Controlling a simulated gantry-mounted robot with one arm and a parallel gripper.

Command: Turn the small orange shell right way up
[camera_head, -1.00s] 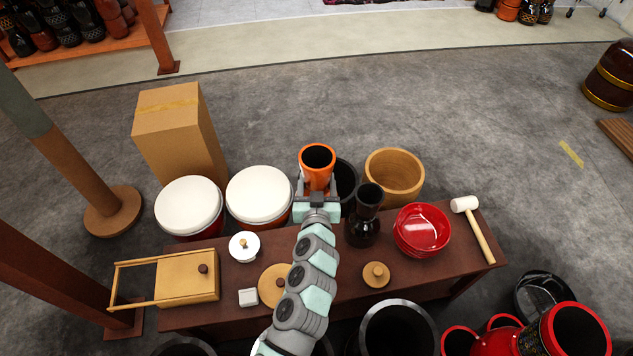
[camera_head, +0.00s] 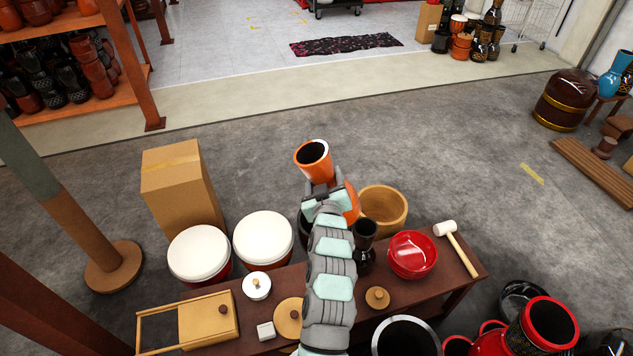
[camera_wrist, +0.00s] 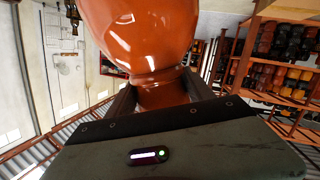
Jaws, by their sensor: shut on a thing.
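The small orange shell (camera_head: 314,162) is a glossy goblet form held in the air above the back edge of the brown bench (camera_head: 445,285). My gripper (camera_head: 326,187) is shut on its narrow waist. In the head view one open, dark-mouthed end points up and toward the camera, leaning to the left. More orange shows right of my gripper, low down. In the wrist view the shell (camera_wrist: 145,35) shows a wide rounded body above the jaws (camera_wrist: 163,95) and a narrower waist between them. My wrist hides part of the shell in the head view.
Behind the bench stand two white-headed drums (camera_head: 263,238), a wooden tub (camera_head: 383,208) and a tall cardboard box (camera_head: 180,185). On the bench are a black goblet shell (camera_head: 365,235), a red bowl (camera_head: 413,254), a mallet (camera_head: 455,245) and lids. Open floor lies beyond.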

